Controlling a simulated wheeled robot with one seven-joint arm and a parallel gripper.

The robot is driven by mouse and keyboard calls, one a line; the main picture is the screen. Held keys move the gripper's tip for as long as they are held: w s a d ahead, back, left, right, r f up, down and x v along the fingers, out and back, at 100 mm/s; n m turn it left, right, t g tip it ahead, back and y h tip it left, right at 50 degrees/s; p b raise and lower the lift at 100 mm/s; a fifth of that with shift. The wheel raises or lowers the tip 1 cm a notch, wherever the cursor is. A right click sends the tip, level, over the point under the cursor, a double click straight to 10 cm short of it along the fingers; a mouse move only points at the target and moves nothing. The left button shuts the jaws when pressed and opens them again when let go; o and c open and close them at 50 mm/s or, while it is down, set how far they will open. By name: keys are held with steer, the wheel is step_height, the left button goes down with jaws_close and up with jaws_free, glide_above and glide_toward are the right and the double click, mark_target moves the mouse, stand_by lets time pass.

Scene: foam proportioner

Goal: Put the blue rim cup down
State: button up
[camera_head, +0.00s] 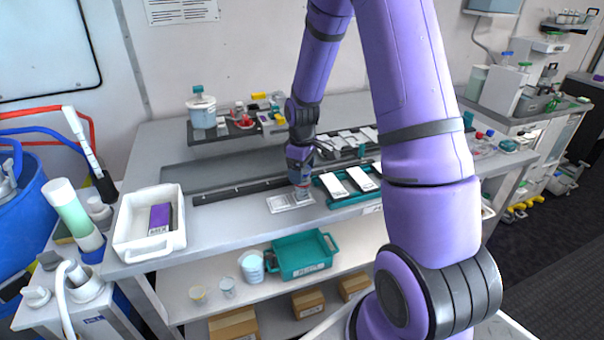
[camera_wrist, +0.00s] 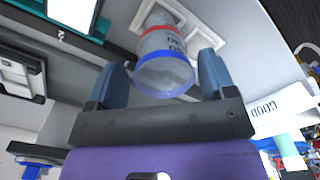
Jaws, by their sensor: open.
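The blue rim cup (camera_wrist: 164,76) is clear, with a blue band near its mouth and a red band farther down. I cannot tell whether the red band belongs to a second cup under it. In the wrist view it is between the two fingers of my open gripper (camera_wrist: 163,78), with gaps visible at the sides. Its lower end is at a white frame with square recesses (camera_wrist: 206,42); the contact is not clear. In the head view my gripper (camera_head: 301,178) is low over the bench, and the cup (camera_head: 303,192) shows below it beside the white frame (camera_head: 280,204).
A teal rack with white plates (camera_head: 345,196) is close on the right. A white bin (camera_head: 127,239) holding a purple box stands at the left. A dark rail (camera_head: 230,192) runs behind. The bench between bin and frame is clear.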

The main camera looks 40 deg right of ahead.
step_height(320, 180, up, 12)
steer(key=s+a+r+m+t, duration=0.1)
steer(key=s+a+r, duration=0.35)
steer(key=r, duration=0.25)
steer(key=s+a+r+m+t, duration=0.1)
steer(key=s+a+r+m, duration=0.15)
steer(key=s+r, duration=0.35)
steer(key=s+a+r+m+t, duration=0.1)
steer(key=s+a+r, duration=0.1)
steer(key=s, duration=0.6)
steer(key=s+a+r+m+t, duration=0.1)
steer(key=s+a+r+t, duration=0.1)
steer(key=s, duration=0.6)
steer(key=shift+a+r, duration=0.7)
steer(key=shift+a, duration=0.35)
